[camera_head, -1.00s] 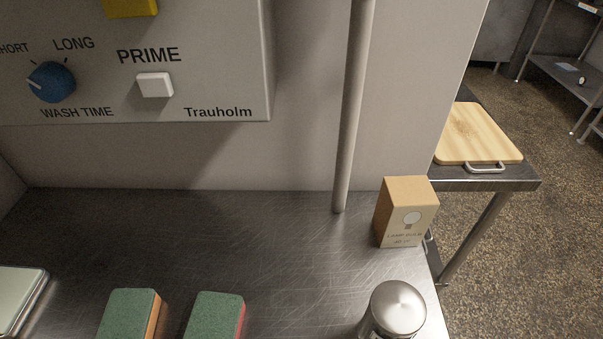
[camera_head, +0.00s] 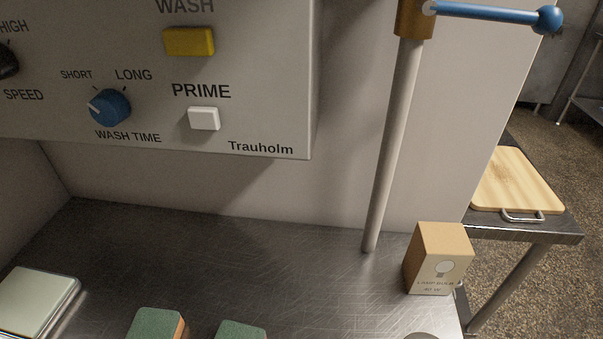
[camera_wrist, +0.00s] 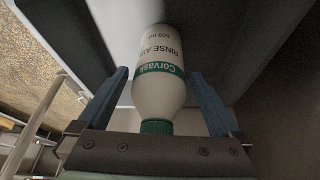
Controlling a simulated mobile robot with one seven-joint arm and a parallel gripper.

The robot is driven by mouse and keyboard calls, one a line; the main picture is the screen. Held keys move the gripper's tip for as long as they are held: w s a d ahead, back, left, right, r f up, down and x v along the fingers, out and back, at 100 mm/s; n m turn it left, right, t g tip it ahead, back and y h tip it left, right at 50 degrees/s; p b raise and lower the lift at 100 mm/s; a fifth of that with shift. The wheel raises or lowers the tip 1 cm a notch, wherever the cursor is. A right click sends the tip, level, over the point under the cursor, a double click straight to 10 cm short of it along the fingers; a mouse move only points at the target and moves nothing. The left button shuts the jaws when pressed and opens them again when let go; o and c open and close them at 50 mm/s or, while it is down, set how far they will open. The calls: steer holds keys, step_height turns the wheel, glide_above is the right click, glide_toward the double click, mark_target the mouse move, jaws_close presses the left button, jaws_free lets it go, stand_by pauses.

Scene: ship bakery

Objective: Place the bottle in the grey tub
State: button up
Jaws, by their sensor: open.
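The bottle (camera_wrist: 160,75) shows in the wrist view. It is white with a green band, a green cap and a "Corvask Rinse Aid" label. Its cap end points toward my gripper (camera_wrist: 158,78). My gripper is open, with one blue-grey finger on each side of the bottle; I cannot tell whether either touches it. Dark grey panels (camera_wrist: 68,38) lie to both sides beyond the fingers, with a pale surface between them. They may be walls of the grey tub, but I cannot tell. The head view shows neither bottle, tub nor gripper.
In the head view, a lamp bulb box (camera_head: 438,260) stands at the metal counter's (camera_head: 270,265) right edge, beside an upright pipe (camera_head: 390,150). Sponges (camera_head: 157,324) and a pale stack (camera_head: 38,300) lie at the front. A wooden board (camera_head: 517,180) rests on a side table.

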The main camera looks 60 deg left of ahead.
steer(key=s+d, duration=0.7)
steer(key=s, duration=0.1)
steer(key=shift+s+p, duration=0.2)
steer(key=shift+p, duration=0.25)
